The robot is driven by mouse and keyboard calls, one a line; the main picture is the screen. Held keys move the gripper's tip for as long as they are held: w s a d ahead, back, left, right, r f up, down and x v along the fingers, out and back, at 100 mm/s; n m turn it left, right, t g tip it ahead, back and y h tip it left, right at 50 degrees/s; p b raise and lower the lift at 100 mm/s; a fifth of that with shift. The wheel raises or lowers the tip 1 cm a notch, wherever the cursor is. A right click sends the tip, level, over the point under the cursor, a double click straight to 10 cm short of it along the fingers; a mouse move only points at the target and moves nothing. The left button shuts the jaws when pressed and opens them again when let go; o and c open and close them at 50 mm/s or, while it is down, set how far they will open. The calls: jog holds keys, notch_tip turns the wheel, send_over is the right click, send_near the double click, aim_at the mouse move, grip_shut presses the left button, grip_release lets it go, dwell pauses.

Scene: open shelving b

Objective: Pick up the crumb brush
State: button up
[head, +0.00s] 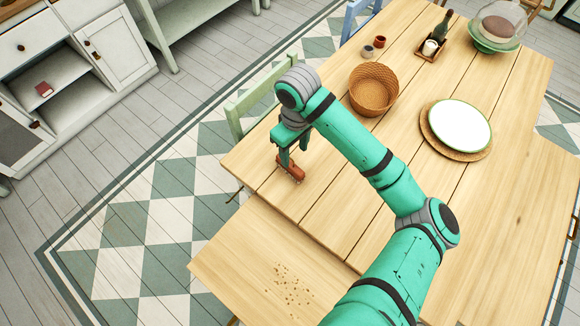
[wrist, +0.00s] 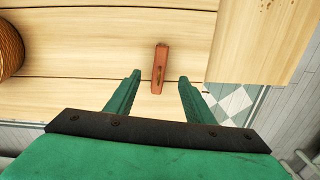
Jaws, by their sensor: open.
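The crumb brush (head: 290,172) is a small reddish-brown wooden brush lying on the table near its left edge in the head view. In the wrist view the brush (wrist: 160,67) lies lengthwise, between and a little beyond the two fingertips. My gripper (head: 293,150) is open and points down over the brush, partly covering it in the head view. In the wrist view my gripper's (wrist: 160,76) green fingers are spread on either side of the brush's near end, with nothing between them held.
A wicker basket (head: 373,92) stands behind my gripper, and a white plate (head: 460,125) on a woven mat is farther right. Crumbs (head: 291,284) lie on the lower wooden surface in front. A green chair (head: 262,92) is at the table's left edge.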

aim_at(296, 169)
jog(key=shift+d+f, duration=0.3)
jog(key=shift+f, duration=0.05)
notch_tip(296, 169, down, 5)
jog(key=shift+r, duration=0.1)
jog(key=shift+s+f, duration=0.15)
jog(key=shift+f, duration=1.2)
jog(key=shift+s+f, duration=0.15)
jog(key=shift+f, duration=1.15)
jog(key=shift+c, duration=0.2)
jog(key=c, duration=1.1)
jog(key=shift+r, duration=0.1)
